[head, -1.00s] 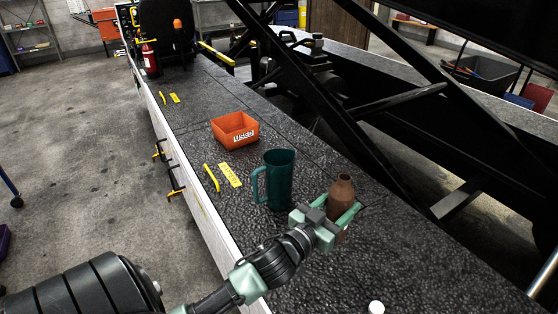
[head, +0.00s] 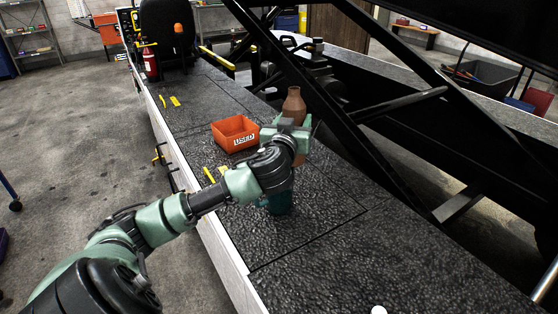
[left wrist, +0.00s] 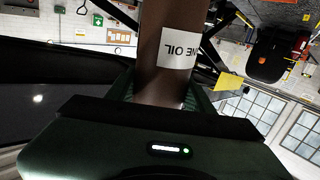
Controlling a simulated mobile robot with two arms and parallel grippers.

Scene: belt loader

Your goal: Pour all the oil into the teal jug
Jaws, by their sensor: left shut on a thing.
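A brown bottle (head: 294,105) is upright in my left gripper (head: 294,128), which is shut around its body. The teal jug (head: 279,203) stands on the dark deck, mostly hidden behind my left arm. The bottle is held above and beyond the jug, apart from it. The jug's mouth and any oil inside are hidden. My right gripper is not in view.
An orange bin (head: 235,135) marked "USED" stands on the deck (head: 310,235) left of the bottle. Black diagonal lift beams (head: 310,75) rise close on the right. A white round cap-like thing (head: 378,310) is at the bottom edge.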

